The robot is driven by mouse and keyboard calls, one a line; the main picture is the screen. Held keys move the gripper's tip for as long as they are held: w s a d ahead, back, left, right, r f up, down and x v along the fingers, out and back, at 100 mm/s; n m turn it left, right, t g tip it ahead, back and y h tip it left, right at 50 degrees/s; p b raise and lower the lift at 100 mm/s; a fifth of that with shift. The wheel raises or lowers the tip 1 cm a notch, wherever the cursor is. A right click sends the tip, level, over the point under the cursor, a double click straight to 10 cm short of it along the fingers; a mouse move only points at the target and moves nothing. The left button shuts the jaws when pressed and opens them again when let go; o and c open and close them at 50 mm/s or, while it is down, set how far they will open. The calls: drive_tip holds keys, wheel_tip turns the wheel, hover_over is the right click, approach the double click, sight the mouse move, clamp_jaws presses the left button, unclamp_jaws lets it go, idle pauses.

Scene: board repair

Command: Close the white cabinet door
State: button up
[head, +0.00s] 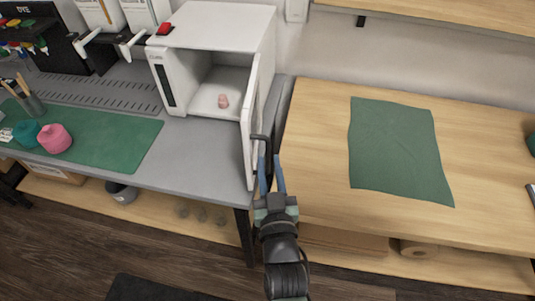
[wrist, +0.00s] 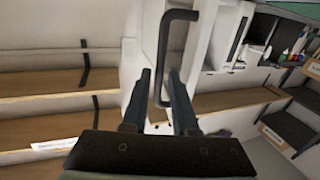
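The white cabinet (head: 214,38) stands on the grey bench with its front open. Its white door (head: 250,120) is swung wide open on the right side, roughly square to the front. A black bar handle (head: 262,138) is on the door's outer face and shows large in the wrist view (wrist: 161,60). My gripper (head: 271,160) is beside the handle with its fingers apart. In the wrist view, my gripper's fingers (wrist: 160,76) stand one on each side of the handle bar, with gaps visible.
A wooden bench (head: 310,150) with a green cloth (head: 395,150) lies to the right. On the grey bench (head: 190,150) at left are a green mat (head: 120,145), a pink spool (head: 54,138) and a teal spool (head: 26,134). The grey bench before the cabinet is clear.

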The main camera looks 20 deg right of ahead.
sight(268, 158)
drive_tip(key=shift+b+x, duration=0.55)
drive_tip(key=shift+x, duration=1.15)
drive_tip(key=shift+c, duration=0.3)
clamp_jaws()
